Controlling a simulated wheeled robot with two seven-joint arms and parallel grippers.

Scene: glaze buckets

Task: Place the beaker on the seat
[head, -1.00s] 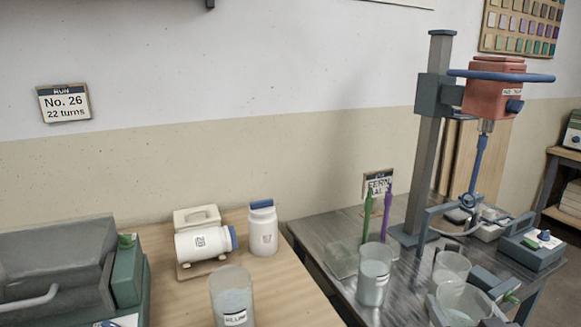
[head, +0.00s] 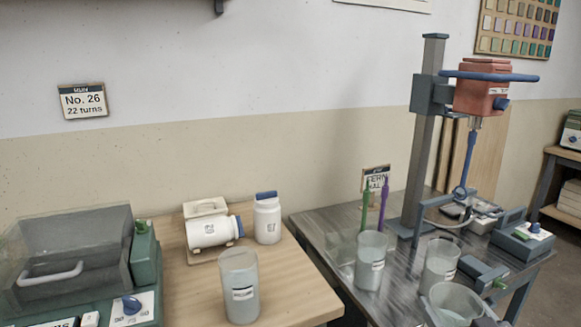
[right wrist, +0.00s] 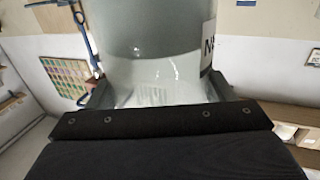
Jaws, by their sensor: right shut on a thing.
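A clear beaker (head: 455,300) with pale contents shows at the bottom edge of the head view, partly cut off. My right gripper (head: 457,316) is at its sides, mostly below the frame. In the right wrist view the beaker (right wrist: 155,45) fills the space between the dark fingers of my right gripper (right wrist: 158,95), which is shut on it; part of a label shows on its right. A stirrer stand (head: 425,150) with a red head and blue shaft rises behind. I cannot make out the seat clearly. My left gripper is not in view.
Two more beakers (head: 370,260) (head: 440,262) stand on the grey table (head: 325,225), close to the held one. A clamp-like block (head: 485,272) is at its right.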

